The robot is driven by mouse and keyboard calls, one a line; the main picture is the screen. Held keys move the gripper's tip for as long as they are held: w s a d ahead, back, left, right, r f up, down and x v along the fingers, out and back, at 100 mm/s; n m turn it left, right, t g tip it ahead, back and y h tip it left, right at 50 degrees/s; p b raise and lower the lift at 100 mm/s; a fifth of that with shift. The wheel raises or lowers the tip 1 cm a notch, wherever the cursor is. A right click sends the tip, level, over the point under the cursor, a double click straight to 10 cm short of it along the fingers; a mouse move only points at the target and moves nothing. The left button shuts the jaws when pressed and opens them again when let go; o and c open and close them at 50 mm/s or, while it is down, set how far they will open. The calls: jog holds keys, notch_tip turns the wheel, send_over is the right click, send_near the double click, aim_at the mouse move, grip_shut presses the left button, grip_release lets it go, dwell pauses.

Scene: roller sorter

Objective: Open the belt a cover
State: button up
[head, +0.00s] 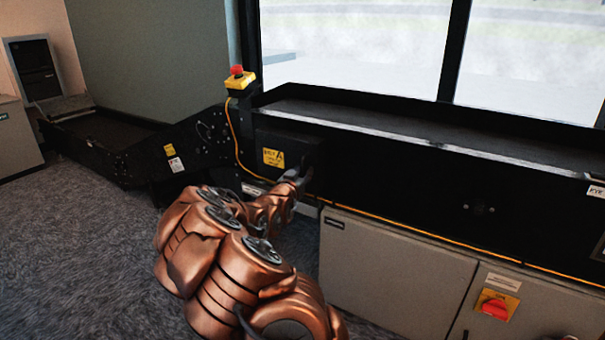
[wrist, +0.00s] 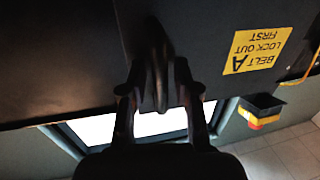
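The belt A cover (head: 300,147) is a black panel on the dark conveyor side. Its yellow label (head: 272,157) also shows in the wrist view (wrist: 257,50), reading "BELT A LOCK OUT FIRST". In the wrist view a dark handle (wrist: 157,62) stands out from the cover. My gripper (wrist: 159,78) is open, with one finger on each side of this handle and small dark gaps between. In the head view my gripper (head: 298,177) is at the cover's lower right, and my arm hides part of the area below. The cover appears closed.
A red emergency button on a yellow box (head: 238,78) stands above the cover's left end. An orange cable runs down beside it and along the conveyor. Grey cabinets (head: 390,270) sit below, one with a red rotary switch (head: 495,308). Carpet (head: 80,240) is clear at left.

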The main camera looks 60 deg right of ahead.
grip_shut()
jog(key=shift+a+p, duration=0.2)
jog(key=shift+p, duration=0.25)
